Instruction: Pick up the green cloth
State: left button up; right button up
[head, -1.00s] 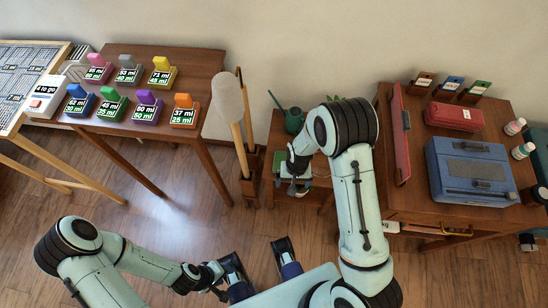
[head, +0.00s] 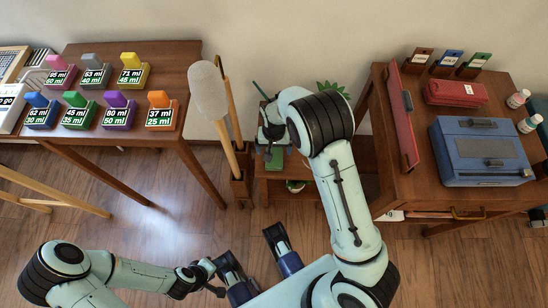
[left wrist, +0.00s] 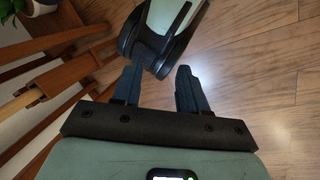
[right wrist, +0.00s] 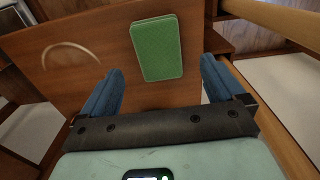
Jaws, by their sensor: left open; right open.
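The green cloth (right wrist: 157,48) is a flat folded rectangle on the small wooden table (right wrist: 100,65). In the head view the cloth (head: 275,158) shows just below my right gripper (head: 272,138). In the right wrist view my right gripper (right wrist: 160,90) is open and empty, with its two blue fingers on either side of the line to the cloth. The cloth lies ahead of the fingertips and appears apart from them. My left gripper (left wrist: 158,85) is open and empty over the wood floor, far from the cloth.
A wooden stand with a tall pale-topped object (head: 209,92) rises left of the small table. The right desk (head: 420,185) holds a blue case (head: 482,150) and red box (head: 455,92). The left table (head: 185,65) holds several coloured tags. A plant (head: 331,90) shows behind my right arm.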

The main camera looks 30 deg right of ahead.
notch_tip(320, 180, down, 4)
jog(key=shift+d+f+b, duration=0.1)
jog(key=shift+b, duration=0.6)
jog(key=shift+f, duration=0.3)
jog(key=c, duration=1.1)
pick_arm(q)
jog(key=shift+w+a+f+t, duration=0.2)
jog(key=shift+w+a+f, duration=0.1)
jog(key=shift+w+f, duration=0.25)
jog(key=shift+w+a+f+t, duration=0.25)
jog(key=shift+w+f, duration=0.15)
jog(key=shift+w, duration=0.25)
pick_arm(e)
jog(key=shift+c, duration=0.2)
jog(key=shift+r, duration=0.2)
notch_tip(320, 180, up, 12)
jog(key=p, duration=0.4)
notch_tip(320, 180, up, 8)
jog(key=p, duration=0.1)
send_over(274, 156)
pick_arm(q)
jog(key=s+d+r+g, duration=0.2)
jog(key=s+r, duration=0.4)
jog(key=shift+d, duration=0.25)
pick_arm(e)
jog(key=shift+s+f, duration=0.1)
